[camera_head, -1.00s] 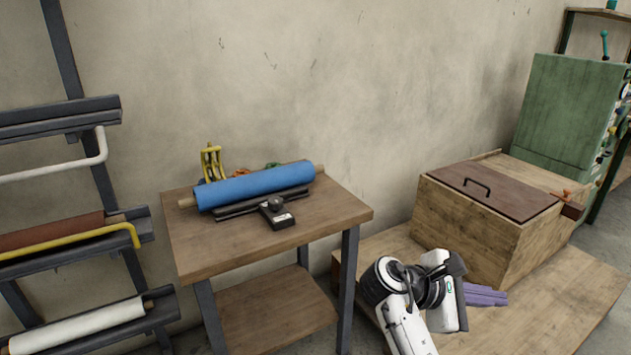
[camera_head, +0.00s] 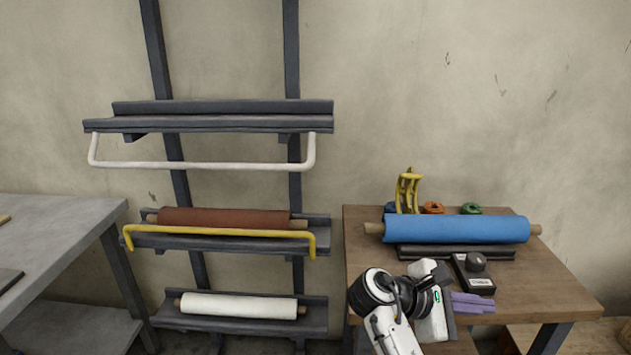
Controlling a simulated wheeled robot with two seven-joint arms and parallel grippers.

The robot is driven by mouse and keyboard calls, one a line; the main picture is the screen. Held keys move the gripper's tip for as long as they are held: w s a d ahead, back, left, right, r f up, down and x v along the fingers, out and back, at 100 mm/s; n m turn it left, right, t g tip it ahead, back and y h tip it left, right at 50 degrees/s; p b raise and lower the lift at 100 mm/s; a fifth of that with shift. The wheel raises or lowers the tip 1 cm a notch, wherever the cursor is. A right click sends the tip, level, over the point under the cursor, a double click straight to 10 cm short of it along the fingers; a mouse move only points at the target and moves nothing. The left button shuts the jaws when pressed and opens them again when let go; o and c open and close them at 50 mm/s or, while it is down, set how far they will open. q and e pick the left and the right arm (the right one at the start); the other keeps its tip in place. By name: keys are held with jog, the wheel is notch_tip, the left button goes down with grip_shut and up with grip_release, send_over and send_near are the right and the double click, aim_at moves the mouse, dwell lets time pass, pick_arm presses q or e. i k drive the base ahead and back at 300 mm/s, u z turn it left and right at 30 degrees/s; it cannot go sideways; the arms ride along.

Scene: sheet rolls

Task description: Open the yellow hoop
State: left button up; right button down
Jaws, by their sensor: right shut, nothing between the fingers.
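The yellow hoop (camera_head: 220,232) is a bent bar across the front of the middle rack shelf (camera_head: 230,247). Its ends turn down at the shelf's two sides. A brown-red roll (camera_head: 225,217) on a wooden core lies on that shelf, just behind the hoop. My right gripper (camera_head: 472,302), with purple fingers, is shut and empty. It shows in front of the wooden table, to the right of the hoop and well apart from it. My left gripper is not in view.
A white hoop (camera_head: 205,166) hangs below the empty top shelf (camera_head: 215,122). A white roll (camera_head: 240,306) lies on the bottom shelf. The wooden table (camera_head: 555,290) holds a blue roll (camera_head: 455,230) and a black tool (camera_head: 474,272). A grey table (camera_head: 60,235) stands at left.

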aim_at(410, 179)
jog(key=u, duration=0.5)
jog(key=i, duration=1.1)
jog(key=u, duration=0.05)
